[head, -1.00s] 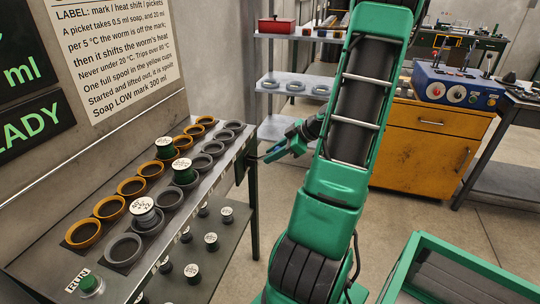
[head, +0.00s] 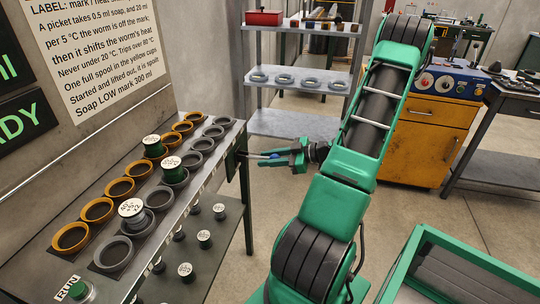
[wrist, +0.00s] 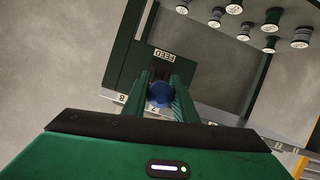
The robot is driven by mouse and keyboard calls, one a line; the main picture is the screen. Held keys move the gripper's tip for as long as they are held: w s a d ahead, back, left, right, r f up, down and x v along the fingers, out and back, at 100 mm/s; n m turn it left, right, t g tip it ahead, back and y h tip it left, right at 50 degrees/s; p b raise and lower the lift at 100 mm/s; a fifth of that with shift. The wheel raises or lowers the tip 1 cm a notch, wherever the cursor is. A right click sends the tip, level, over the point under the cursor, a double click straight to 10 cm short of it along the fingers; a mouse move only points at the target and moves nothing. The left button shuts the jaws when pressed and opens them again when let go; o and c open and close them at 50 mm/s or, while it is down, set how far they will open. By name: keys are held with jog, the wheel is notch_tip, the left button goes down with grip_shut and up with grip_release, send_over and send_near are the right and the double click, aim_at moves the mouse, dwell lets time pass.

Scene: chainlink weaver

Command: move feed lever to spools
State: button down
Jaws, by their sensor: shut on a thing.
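The feed lever has a round blue knob (wrist: 160,93), seen in the wrist view in front of a dark green plate (wrist: 140,62) marked FEED. My gripper (wrist: 161,97) has one finger on each side of the knob and is shut on it. In the head view my gripper (head: 277,158) is at the right end of the bench, and the lever there is small and partly hidden by the fingers. Spools with white tops stand in cups on the bench, one in a yellow cup (head: 153,146) and two in grey cups (head: 173,168). I cannot read the lever's setting.
More spools (head: 204,238) stand on a lower shelf under the bench. A green RUN button (head: 77,291) is at the near end. A grey rack (head: 295,122) with rings stands behind my gripper, and a yellow cabinet (head: 415,135) is at the right. A green-framed bin (head: 415,245) is front right.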

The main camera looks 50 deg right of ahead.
jog(key=f, duration=0.5)
jog(key=shift+w+a, duration=0.2)
jog(key=shift+w, duration=0.15)
jog(key=shift+w+a+r, duration=0.1)
jog(key=shift+w+r, duration=0.05)
jog(key=shift+r, duration=0.05)
dwell(0.9)
jog(key=c, duration=1.5)
grip_release()
jog(key=shift+f, duration=0.1)
jog(key=v, duration=1.1)
jog(key=shift+w, duration=0.1)
